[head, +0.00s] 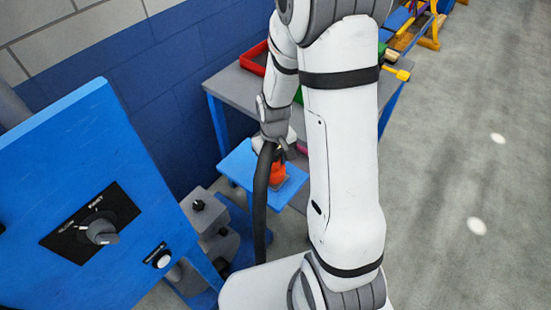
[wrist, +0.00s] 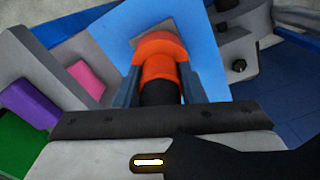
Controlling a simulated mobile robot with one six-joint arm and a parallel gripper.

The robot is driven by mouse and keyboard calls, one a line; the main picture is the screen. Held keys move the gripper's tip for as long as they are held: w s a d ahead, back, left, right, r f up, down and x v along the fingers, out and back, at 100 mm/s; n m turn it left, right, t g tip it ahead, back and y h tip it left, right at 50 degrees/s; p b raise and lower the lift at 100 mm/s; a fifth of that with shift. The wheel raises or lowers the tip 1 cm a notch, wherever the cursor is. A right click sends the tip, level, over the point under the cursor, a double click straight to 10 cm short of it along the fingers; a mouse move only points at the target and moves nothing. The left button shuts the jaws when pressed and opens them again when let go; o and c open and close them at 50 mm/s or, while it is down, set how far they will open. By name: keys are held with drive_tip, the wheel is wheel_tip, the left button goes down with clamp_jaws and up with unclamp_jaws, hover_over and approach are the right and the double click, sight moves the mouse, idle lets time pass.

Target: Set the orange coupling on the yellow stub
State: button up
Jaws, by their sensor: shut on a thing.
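The orange coupling (wrist: 158,50) is between the fingers of my gripper (wrist: 160,78) in the wrist view, with a black section on the gripper side. My gripper is shut on it. In the head view the coupling (head: 277,172) shows below my gripper (head: 280,153), over a small blue stand (head: 241,163).
A grey table (head: 235,88) with a red tray (head: 253,60) and a yellow item (head: 398,73) stands behind. A blue panel with a knob (head: 100,230) is at the left. A grey block with a black knob (head: 198,206) stands beside the stand. Floor at the right is clear.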

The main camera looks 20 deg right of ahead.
drive_tip(key=shift+f+b, duration=0.55)
drive_tip(key=shift+f, duration=0.1)
idle(0.4)
drive_tip(key=o, duration=1.1)
drive_tip(key=shift+o, duration=0.2)
drive_tip(key=shift+r, duration=0.15)
wheel_tip(320, 180, up, 8)
drive_tip(key=shift+f, duration=0.1)
drive_tip(key=s+r+m+t, duration=0.2)
drive_tip(key=s+r+t, duration=0.1)
drive_tip(key=s+r, duration=1.1)
drive_tip(key=shift+d+m, duration=0.2)
drive_tip(key=shift+m, duration=0.1)
